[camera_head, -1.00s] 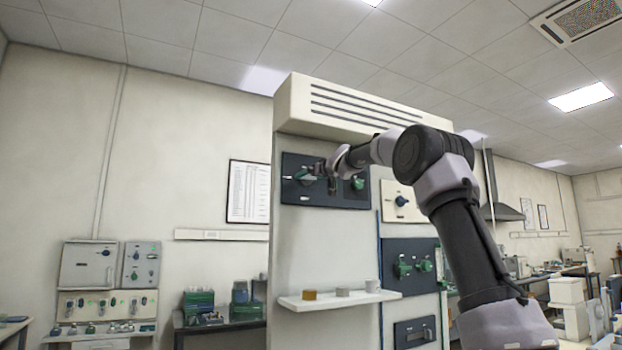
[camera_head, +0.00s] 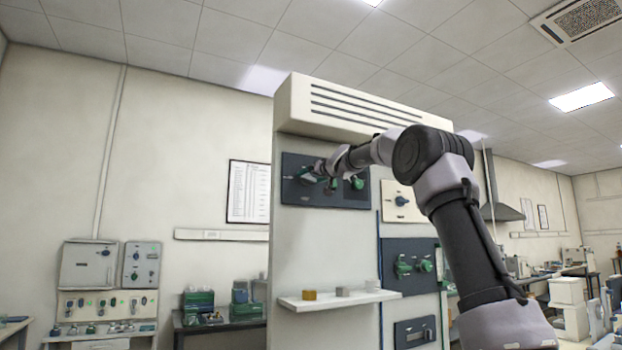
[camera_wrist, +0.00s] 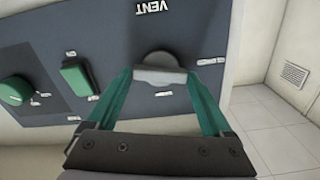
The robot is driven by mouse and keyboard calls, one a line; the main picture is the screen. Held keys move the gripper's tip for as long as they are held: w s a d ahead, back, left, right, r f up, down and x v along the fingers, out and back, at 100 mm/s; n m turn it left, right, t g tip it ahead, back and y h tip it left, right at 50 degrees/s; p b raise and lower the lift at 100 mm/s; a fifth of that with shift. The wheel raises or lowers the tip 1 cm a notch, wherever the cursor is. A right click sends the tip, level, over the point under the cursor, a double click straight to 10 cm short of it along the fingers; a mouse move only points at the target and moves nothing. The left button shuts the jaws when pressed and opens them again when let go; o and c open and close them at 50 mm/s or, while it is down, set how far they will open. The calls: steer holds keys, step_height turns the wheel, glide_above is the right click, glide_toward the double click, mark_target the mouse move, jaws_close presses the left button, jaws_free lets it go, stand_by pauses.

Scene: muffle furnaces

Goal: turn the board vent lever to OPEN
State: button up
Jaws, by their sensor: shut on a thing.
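The dark board (camera_head: 328,196) hangs on the pale cabinet front below the slatted hood. In the wrist view the board (camera_wrist: 110,42) carries an upside-down VENT label, above the vent lever (camera_wrist: 158,75). The lever is a grey bar on a dark round hub. My gripper (camera_wrist: 161,80) has its two green fingers on either side of the bar, shut on it. In the head view my gripper (camera_head: 322,168) is at the board's left part and hides much of the lever. Small white labels sit around the hub, too blurred to read.
A green block-shaped control (camera_wrist: 79,77) and a round green knob (camera_wrist: 15,91) sit on the same board. A white shelf (camera_head: 335,303) with small blocks juts out below. Another dark panel (camera_head: 408,285) with green knobs is to the lower right.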

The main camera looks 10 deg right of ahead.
steer(key=m, duration=0.4)
steer(key=shift+m, duration=0.3)
steer(key=m, duration=0.3)
steer(key=shift+m, duration=0.4)
steer(key=m, duration=0.3)
steer(key=shift+f, duration=0.1)
steer(key=shift+m, duration=2)
steer(key=o, duration=1.1)
steer(key=shift+o, duration=0.2)
steer(key=shift+d, duration=0.1)
